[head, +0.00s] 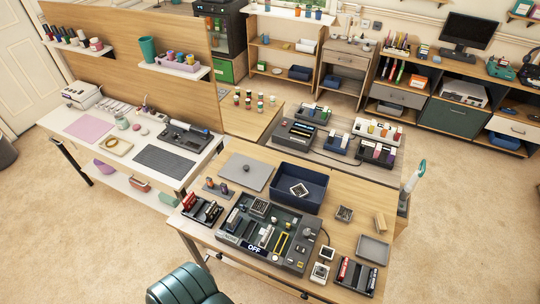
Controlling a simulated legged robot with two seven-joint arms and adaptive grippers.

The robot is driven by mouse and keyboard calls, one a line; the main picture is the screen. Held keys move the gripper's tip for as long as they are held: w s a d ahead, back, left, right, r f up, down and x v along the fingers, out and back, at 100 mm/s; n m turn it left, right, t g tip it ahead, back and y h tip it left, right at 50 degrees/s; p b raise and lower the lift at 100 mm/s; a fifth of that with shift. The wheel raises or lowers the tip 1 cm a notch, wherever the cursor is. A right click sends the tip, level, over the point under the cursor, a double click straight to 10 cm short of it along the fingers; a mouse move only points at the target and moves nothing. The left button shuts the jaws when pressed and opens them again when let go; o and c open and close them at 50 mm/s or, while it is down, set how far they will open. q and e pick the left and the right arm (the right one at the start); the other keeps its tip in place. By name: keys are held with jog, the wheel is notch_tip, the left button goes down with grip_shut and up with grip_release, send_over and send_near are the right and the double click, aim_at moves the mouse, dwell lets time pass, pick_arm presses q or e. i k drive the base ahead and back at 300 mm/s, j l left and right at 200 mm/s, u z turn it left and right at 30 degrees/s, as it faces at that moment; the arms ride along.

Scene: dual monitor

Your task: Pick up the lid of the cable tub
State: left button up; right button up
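A dark navy open tub (314,202) stands at the back of the near wooden table, with a small pale square item inside it. It seems to be the cable tub, though no cables can be made out. A flat grey rectangular panel (246,171) lies on the table just left of the tub and may be its lid. Neither of my grippers shows in the head view.
A large grey tray of parts (262,247) and a red-and-black rack (201,209) stand in front of the tub. A shallow grey tray (373,249) is at the right. A dark teal padded seat (185,287) is at the bottom edge.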

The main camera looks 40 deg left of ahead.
aim_at(248, 171)
jog(key=u, duration=1.6)
jog(key=i+j, duration=0.15)
jog(key=j, duration=0.15)
jog(key=i+j+z, duration=0.2)
jog(key=j, duration=0.3)
jog(key=j+z, duration=0.25)
jog(key=j, duration=0.25)
jog(key=i+j+z, duration=0.2)
jog(key=j, duration=0.35)
jog(key=k+l, duration=0.05)
